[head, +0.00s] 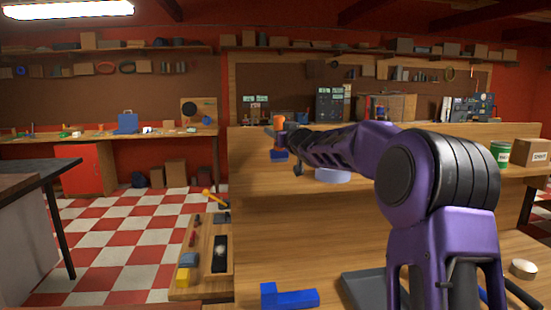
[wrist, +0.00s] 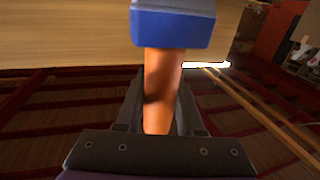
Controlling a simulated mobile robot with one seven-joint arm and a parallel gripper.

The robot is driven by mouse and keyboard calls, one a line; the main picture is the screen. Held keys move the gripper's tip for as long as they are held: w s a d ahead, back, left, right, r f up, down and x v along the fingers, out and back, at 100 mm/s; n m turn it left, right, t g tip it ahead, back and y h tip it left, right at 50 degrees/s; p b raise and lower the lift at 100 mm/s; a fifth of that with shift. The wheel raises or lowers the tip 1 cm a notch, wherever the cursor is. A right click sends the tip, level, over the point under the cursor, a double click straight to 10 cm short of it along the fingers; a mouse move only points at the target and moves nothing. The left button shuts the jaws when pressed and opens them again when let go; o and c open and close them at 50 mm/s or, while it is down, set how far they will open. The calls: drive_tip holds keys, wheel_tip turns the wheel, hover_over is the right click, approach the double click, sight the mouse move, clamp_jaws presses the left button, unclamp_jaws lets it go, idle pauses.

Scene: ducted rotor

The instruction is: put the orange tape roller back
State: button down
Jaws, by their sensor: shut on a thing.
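My gripper (wrist: 158,115) is shut on the orange handle-like part (wrist: 160,85) of the tape roller, which stands between its two dark fingers in the wrist view. In the head view the orange part (head: 279,121) shows at the far end of my purple arm, in front of the upper shelf. A blue block (wrist: 173,24) adjoins the orange part in the wrist view. I cannot tell whether the blue block is part of the roller or separate. My arm hides part of this area.
A blue L-shaped piece (head: 288,296) and a grey tray (head: 372,290) are on the lower surface. A green can (head: 500,155) and a cardboard box (head: 531,152) stand at right. Checkered floor is open at left.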

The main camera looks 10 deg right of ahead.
wheel_tip(320, 180, down, 6)
drive_tip(key=shift+b, duration=0.5)
drive_tip(key=c, duration=0.5)
unclamp_jaws()
drive_tip(key=b+v, duration=0.1)
drive_tip(key=v, duration=1.1)
drive_tip(key=shift+a, duration=0.15)
